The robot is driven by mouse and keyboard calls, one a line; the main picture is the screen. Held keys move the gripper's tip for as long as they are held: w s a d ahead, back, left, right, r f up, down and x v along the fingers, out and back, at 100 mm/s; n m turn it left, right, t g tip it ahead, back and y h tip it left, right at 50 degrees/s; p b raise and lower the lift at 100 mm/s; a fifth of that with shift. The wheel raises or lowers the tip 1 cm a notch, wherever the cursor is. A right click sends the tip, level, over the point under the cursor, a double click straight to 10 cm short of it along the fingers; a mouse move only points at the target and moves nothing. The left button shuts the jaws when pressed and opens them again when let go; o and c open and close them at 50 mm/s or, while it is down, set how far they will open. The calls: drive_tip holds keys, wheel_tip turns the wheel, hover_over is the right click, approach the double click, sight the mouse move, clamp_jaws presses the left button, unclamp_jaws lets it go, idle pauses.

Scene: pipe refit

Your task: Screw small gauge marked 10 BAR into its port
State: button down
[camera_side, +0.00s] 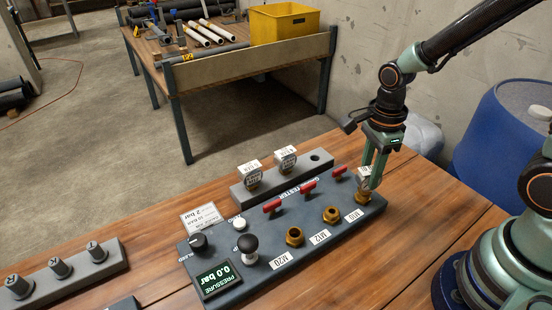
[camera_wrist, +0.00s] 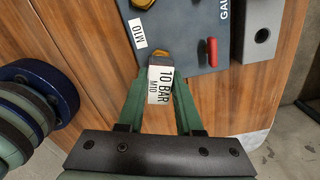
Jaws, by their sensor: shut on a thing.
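The small gauge marked 10 BAR M10 (camera_wrist: 160,85) is between the fingers of my gripper (camera_wrist: 160,78), its white tag facing the wrist camera. In the side view the gauge (camera_side: 363,183) hangs low in my gripper (camera_side: 368,178), right over the port labelled M10 at the right end of the tester panel (camera_side: 255,254). The gauge hides most of this port, and I cannot tell whether the threads touch or are engaged.
Red levers (camera_side: 309,187) stand behind the ports. The brass M12 port (camera_side: 331,213) and M20 port (camera_side: 294,237) are bare. Two tagged gauges (camera_side: 253,178) (camera_side: 287,161) stand in the grey rack, which has an empty hole at right. A blue drum (camera_side: 500,130) is at right.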

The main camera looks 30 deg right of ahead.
drive_tip(key=shift+w+m, duration=0.1)
drive_tip(key=shift+m, duration=1)
drive_tip(key=shift+m, duration=0.7)
drive_tip(key=m, duration=0.4)
drive_tip(key=shift+m, duration=0.3)
drive_tip(key=shift+c, duration=1.6)
unclamp_jaws()
drive_tip(key=shift+r, duration=2.05)
